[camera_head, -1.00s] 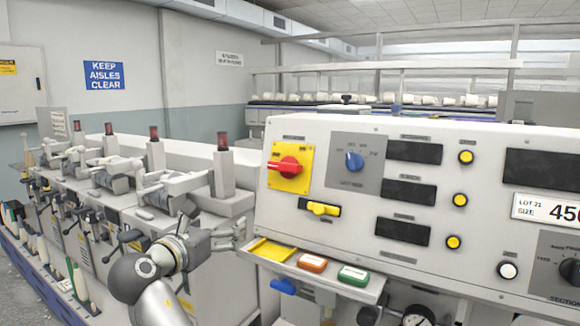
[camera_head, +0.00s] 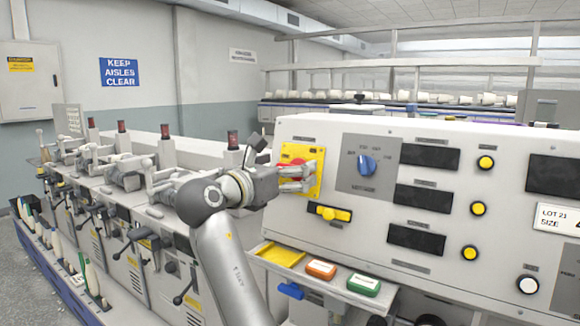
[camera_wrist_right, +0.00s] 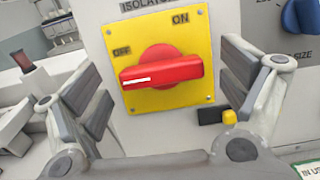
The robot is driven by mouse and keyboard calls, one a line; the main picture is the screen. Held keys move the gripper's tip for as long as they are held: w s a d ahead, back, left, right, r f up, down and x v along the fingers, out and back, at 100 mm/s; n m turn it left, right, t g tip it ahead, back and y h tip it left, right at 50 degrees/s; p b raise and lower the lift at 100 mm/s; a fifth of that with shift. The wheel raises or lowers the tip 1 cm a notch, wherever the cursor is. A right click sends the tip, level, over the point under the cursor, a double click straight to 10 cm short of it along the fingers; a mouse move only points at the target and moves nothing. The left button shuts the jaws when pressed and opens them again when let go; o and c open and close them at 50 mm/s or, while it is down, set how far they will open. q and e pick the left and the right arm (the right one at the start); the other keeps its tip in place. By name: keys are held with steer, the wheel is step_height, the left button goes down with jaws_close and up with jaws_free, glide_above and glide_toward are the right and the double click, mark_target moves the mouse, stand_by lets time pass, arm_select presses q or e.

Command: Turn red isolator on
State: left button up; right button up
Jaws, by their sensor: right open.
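The isolator is a yellow plate (camera_head: 316,153) on the left part of the panel, with a red handle (camera_wrist_right: 162,71). In the right wrist view the handle lies nearly level, its white mark at the left end, below the printed OFF; ON is printed at the upper right. My right gripper (camera_head: 311,178) is in front of the isolator and hides most of the handle in the head view. It is open, with one finger on each side of the handle in the wrist view (camera_wrist_right: 165,88); no contact shows. My left gripper is not in view.
A blue knob (camera_head: 367,164) is right of the isolator, and a yellow switch (camera_head: 330,213) is below it. A ledge with a yellow tray (camera_head: 280,255) and orange and green blocks juts out underneath. Machine units with red-topped posts (camera_head: 232,139) stand to the left.

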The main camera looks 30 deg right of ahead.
steer(key=shift+w+d, duration=0.25)
steer(key=shift+d, duration=0.25)
steer(key=c, duration=1)
